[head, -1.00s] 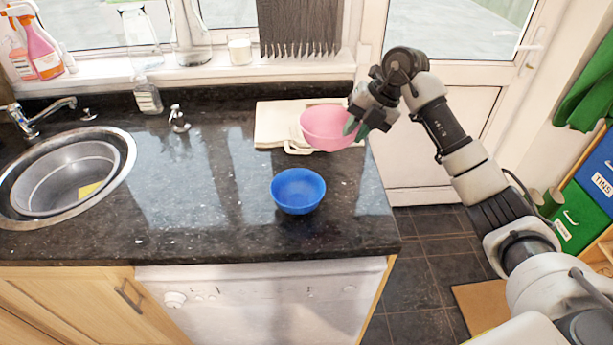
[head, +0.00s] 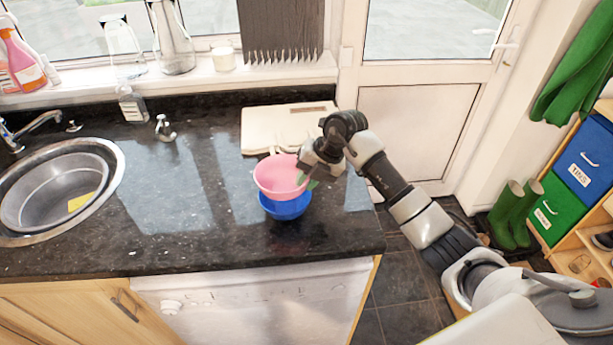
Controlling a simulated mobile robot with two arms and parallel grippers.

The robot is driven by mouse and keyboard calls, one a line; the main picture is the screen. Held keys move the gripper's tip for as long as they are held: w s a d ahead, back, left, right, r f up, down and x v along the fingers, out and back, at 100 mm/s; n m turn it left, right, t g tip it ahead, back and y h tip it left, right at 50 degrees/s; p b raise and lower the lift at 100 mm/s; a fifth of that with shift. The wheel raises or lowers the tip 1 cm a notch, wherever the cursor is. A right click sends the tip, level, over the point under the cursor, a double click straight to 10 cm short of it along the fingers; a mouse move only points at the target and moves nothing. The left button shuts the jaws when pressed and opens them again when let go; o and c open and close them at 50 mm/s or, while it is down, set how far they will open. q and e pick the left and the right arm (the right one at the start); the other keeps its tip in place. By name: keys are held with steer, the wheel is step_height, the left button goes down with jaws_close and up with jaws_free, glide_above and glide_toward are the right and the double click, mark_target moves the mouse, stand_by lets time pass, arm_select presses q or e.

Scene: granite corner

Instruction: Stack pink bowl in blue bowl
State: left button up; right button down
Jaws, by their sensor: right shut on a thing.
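The blue bowl (head: 286,208) stands upright on the dark granite worktop, right of the middle. The pink bowl (head: 277,178) is directly above it and hides most of its opening. Whether the pink bowl touches the blue bowl or hangs just over it, I cannot tell. My right gripper (head: 306,178) is shut on the right-hand rim of the pink bowl, which is roughly level. My left gripper is not in view.
A pale board (head: 270,128) lies behind the bowls. A round metal sink (head: 112,190) with a tap is at the left. The worktop (head: 180,220) between sink and bowls is clear. A glass bottle (head: 132,105) stands near the back edge.

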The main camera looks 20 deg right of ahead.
steer(key=shift+f+b, duration=0.3)
steer(key=shift+f, duration=0.25)
steer(key=c, duration=1.1)
jaws_free()
steer(key=shift+r, duration=0.25)
steer(key=b+v, duration=0.1)
steer(key=v, duration=1.1)
steer(key=shift+r+b, duration=0.3)
steer(key=shift+r, duration=0.05)
